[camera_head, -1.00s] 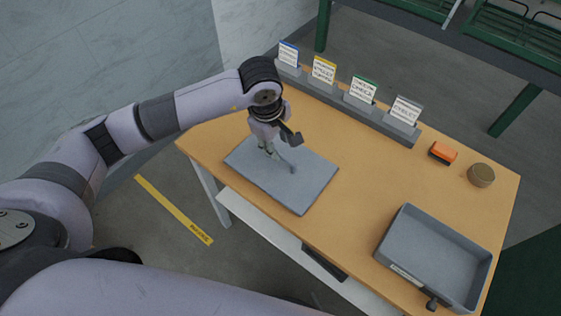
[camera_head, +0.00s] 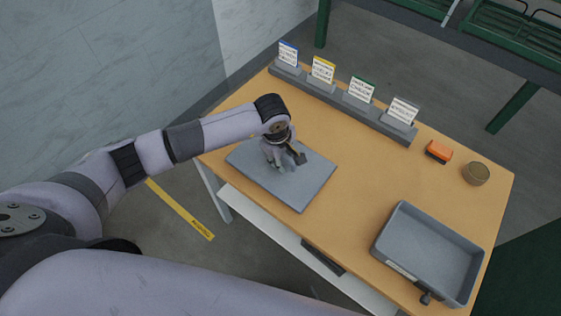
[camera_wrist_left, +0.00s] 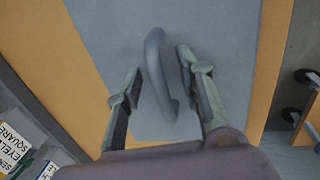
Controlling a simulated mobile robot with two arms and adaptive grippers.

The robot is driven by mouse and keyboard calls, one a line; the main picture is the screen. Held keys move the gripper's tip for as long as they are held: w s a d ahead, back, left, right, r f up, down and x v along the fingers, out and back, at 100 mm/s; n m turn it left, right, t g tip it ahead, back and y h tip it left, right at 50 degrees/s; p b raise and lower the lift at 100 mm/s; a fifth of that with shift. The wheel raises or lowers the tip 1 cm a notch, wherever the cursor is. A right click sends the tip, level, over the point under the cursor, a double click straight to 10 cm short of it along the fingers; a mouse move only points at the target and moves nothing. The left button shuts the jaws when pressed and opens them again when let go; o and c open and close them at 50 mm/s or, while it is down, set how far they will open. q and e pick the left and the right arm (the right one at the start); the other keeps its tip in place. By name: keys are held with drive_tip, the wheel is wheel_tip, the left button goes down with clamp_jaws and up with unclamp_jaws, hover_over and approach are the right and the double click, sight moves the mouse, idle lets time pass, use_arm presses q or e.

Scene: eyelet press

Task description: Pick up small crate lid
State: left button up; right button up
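The small crate lid (camera_head: 305,187) is a flat grey panel lying on the wooden table. In the left wrist view the lid (camera_wrist_left: 225,35) carries a curved grey handle (camera_wrist_left: 156,72). My left gripper (camera_head: 279,167) is low over the middle of the lid. In the wrist view its two fingers (camera_wrist_left: 160,66) are spread, one on each side of the handle, with gaps to it. In the head view the handle is mostly hidden by the gripper. My right gripper is not in view.
An open grey crate (camera_head: 430,252) stands at the table's front right. A rack (camera_head: 340,103) with several labelled cards lines the back edge. An orange block (camera_head: 438,151) and a round tin (camera_head: 475,173) sit at the right. The table's middle is clear.

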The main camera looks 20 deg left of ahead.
sight(283, 156)
use_arm(q)
drive_tip(key=shift+c, duration=0.5)
clamp_jaws()
drive_tip(key=shift+r, duration=0.15)
wheel_tip(283, 156, up, 20)
drive_tip(key=b, duration=0.3)
